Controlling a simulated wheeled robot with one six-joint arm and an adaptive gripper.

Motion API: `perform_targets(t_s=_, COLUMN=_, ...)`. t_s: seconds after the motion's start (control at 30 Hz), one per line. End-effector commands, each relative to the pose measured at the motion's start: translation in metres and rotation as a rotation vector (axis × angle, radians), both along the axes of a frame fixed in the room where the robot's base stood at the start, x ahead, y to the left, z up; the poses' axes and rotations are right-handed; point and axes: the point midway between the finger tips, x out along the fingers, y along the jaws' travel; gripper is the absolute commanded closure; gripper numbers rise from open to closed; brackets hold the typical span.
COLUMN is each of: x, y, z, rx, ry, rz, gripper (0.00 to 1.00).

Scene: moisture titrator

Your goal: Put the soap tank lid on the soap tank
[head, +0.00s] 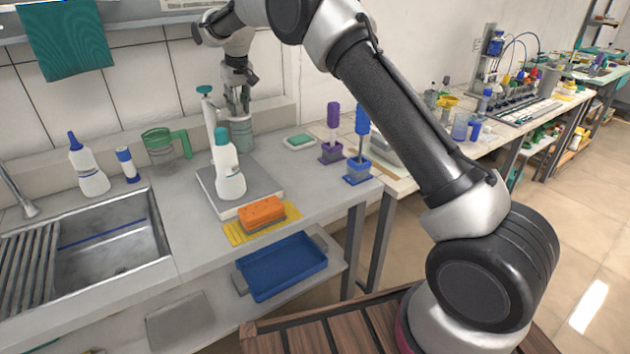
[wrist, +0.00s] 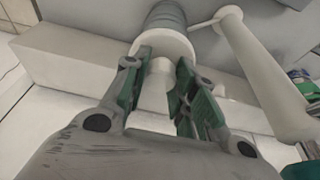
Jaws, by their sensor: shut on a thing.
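My gripper (head: 238,110) points down at the back of the counter, close above the soap tank (head: 241,135), a grey-green upright cylinder near the wall. In the wrist view, the fingers (wrist: 165,92) are shut on the narrow knob of the white soap tank lid (wrist: 165,45). The lid's round disc lies in line with the ribbed grey tank (wrist: 165,17). I cannot tell whether the lid rests on the rim or is slightly apart from it. The lid is hard to make out in the head view.
A tall white dispenser with a green top (head: 207,110) stands close left of the tank. A white-and-green bottle (head: 228,165) stands on a square plate in front. A green-handled jug (head: 160,150) is left; a soap dish (head: 299,142) is right.

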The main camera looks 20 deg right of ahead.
Motion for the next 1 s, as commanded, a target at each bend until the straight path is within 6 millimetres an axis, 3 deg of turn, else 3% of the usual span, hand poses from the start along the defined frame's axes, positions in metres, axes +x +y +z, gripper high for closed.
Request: perform_targets(t_s=1.0, x=0.000, y=0.000, z=-0.010, rx=0.000, ry=-0.001, rz=0.000, gripper=1.00)
